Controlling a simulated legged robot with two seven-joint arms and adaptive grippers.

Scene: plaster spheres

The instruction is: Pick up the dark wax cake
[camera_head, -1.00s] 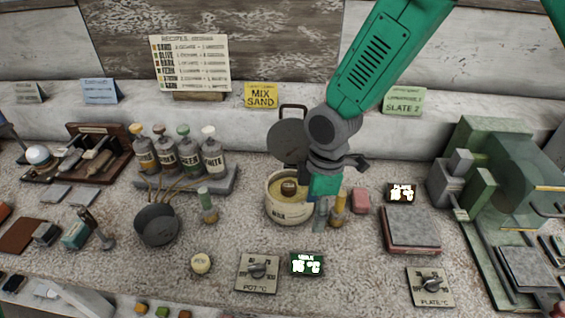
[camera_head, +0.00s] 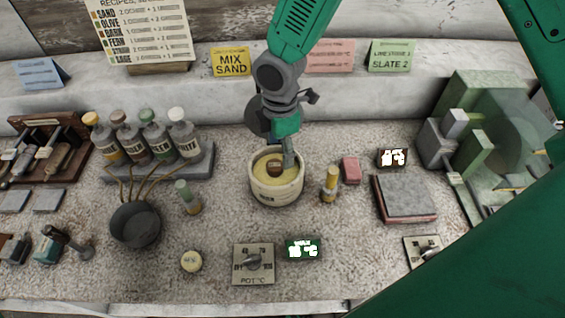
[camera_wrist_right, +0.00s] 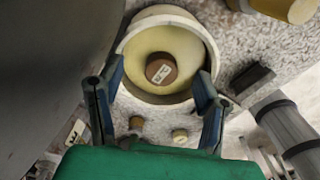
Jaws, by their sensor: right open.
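The dark wax cake (camera_head: 274,167) is a small brown round piece lying in the yellow fill of a cream pot (camera_head: 277,192). In the right wrist view the brown cake (camera_wrist_right: 161,68) shows a pale label on top, inside the pot's rim (camera_wrist_right: 205,42). My right gripper (camera_head: 281,157) points down over the pot, partly hiding its back edge. In the wrist view my right gripper's fingers (camera_wrist_right: 160,76) are spread apart, one on each side of the cake, with nothing between them held. Whether they touch the pot is unclear. My left gripper is not seen.
A dial plate (camera_head: 254,263) and display (camera_head: 303,249) lie in front. A pale cake (camera_head: 191,261) lies front left.

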